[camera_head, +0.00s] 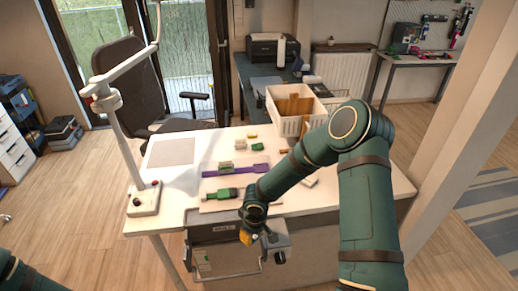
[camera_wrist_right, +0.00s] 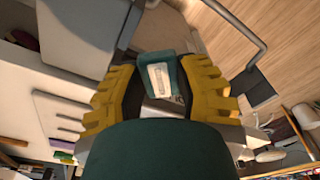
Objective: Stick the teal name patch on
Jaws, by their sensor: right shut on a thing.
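My right gripper (camera_head: 248,238) hangs just in front of the table's front edge, with its yellow fingers low in the head view. In the right wrist view its yellow fingers (camera_wrist_right: 160,92) are shut on the teal name patch (camera_wrist_right: 160,76), a small teal block with a pale label face. The patch's lower part is hidden behind the wrist. On the table a purple strap (camera_head: 224,195) and green pieces lie near the front edge. My left gripper is out of view; only a bit of my left arm shows at the lower left.
A grey open-fronted unit (camera_head: 208,232) hangs below the table's front edge, beside my right gripper. A white bin (camera_head: 287,122) with brown pieces stands at the back of the table. A white lamp (camera_head: 142,199) stands at the left, near a pale square mat (camera_head: 171,152).

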